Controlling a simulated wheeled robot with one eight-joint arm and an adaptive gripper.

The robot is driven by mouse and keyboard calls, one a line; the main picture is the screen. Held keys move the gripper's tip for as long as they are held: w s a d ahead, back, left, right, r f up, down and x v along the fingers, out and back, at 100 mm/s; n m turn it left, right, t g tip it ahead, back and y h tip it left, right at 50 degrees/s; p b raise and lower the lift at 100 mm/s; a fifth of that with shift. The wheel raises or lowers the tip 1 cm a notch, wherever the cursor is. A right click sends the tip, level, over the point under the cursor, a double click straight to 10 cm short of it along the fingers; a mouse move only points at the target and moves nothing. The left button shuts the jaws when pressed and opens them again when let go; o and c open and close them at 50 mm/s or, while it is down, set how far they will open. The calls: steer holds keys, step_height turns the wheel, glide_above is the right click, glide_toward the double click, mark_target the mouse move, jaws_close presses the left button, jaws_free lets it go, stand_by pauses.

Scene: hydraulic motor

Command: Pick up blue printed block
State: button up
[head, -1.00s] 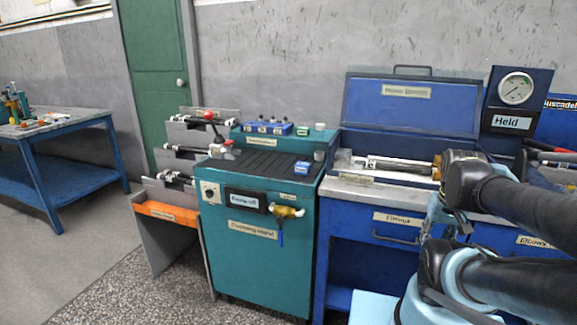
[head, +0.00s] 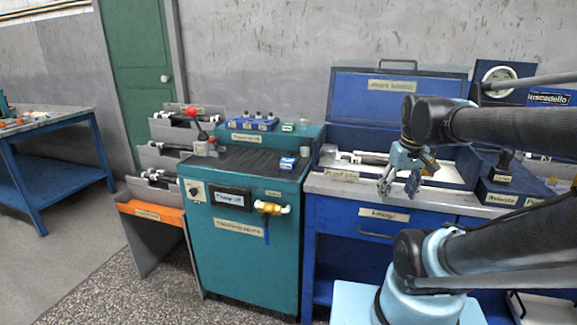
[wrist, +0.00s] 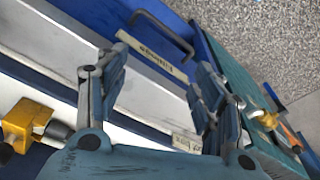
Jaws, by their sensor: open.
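A small blue block with white print (head: 288,163) sits on the right front part of the teal cabinet's dark ribbed top in the head view. My gripper (head: 398,190) is open and empty, pointing down above the front of the blue workbench, well to the right of the block and apart from it. In the wrist view my gripper (wrist: 152,82) shows its two fingers spread over the workbench edge and a labelled drawer front. I cannot make out the block in the wrist view.
The teal cabinet (head: 245,245) has a yellow valve (head: 270,208) on its front. A blue valve block (head: 253,124) and a red-knobbed lever (head: 191,113) stand near its top. An open blue case (head: 390,100) stands on the blue workbench (head: 345,187). Grey racks (head: 165,155) stand left.

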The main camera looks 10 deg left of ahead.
steer(key=w+a+r+n+g, duration=0.1)
steer(key=w+a+r+n, duration=0.3)
steer(key=w+a+r, duration=0.3)
steer(key=w+a+r+n, duration=0.3)
steer(key=w+a+r, duration=0.15)
steer(key=a, duration=0.35)
steer(key=w+a+r+n+g+y, duration=0.1)
steer(key=w+a+r+n, duration=0.15)
steer(key=a, duration=0.65)
steer(key=w+a+r+n, duration=0.2)
steer(key=a+r+n, duration=0.15)
steer(key=a, duration=0.65)
glide_above(288, 160)
steer(key=f, duration=1.2)
steer(key=shift+s+d, duration=0.2)
steer(key=shift+d, duration=0.05)
steer(key=shift+w+a+f, duration=0.1)
steer(key=shift+w+f, duration=0.05)
steer(key=shift+f, duration=1.35)
steer(key=shift+w+a+f, duration=0.1)
steer(key=shift+f, duration=1.4)
steer(key=shift+c, duration=0.6)
steer(key=c, duration=0.8)
